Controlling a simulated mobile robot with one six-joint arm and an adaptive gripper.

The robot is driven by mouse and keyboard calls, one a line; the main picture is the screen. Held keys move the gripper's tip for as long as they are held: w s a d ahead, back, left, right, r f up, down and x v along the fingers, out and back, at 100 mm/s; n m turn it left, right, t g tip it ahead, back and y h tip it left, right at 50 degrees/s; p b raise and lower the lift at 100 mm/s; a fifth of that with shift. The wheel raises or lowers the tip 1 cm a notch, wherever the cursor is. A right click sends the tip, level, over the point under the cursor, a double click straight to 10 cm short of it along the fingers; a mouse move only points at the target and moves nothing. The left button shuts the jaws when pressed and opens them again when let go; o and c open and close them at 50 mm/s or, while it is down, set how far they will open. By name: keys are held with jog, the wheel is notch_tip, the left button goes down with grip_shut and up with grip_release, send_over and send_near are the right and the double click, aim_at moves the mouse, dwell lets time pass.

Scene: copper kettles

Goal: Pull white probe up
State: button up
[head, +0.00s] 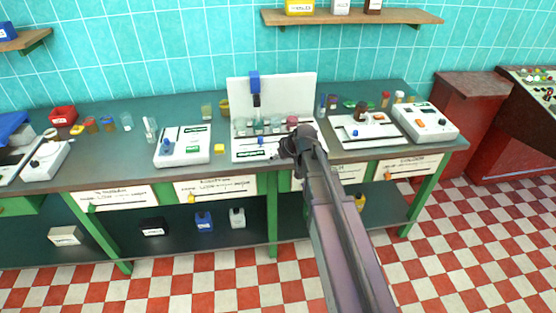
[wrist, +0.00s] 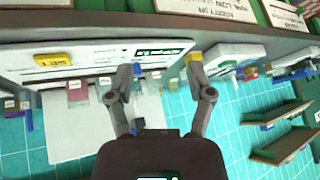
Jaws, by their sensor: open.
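A white station with an upright white back panel (head: 296,90) stands on the bench in the head view. A blue holder (head: 254,80) with a dark slim part below it is fixed near the panel's left top. I cannot make out a separate white probe. A row of small beakers (head: 258,126) stands at the panel's foot; one at the right holds something pink (head: 292,121). My gripper (head: 296,143) is in front of the station's right side. In the wrist view the open, empty gripper (wrist: 160,70) has its fingers apart over the station's white base (wrist: 110,52).
White devices stand left (head: 184,148) and right (head: 366,131) of the station. A small yellow block (head: 219,149) lies left of it and shows near one finger in the wrist view (wrist: 194,58). A wall shelf (head: 350,17) hangs above. The tiled floor (head: 180,285) in front is free.

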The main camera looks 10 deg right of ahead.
dwell(0.3)
jog(key=s+d+f+m+g+h, duration=0.1)
jog(key=s+d+m+g+h, duration=0.1)
jog(key=s, duration=0.8)
jog(key=s+d+f+m+g+h, duration=0.2)
jog(key=s+d+g, duration=0.1)
jog(key=s, duration=0.8)
jog(key=shift+f, duration=0.15)
jog(key=shift+c, duration=0.8)
jog(key=shift+d, duration=0.1)
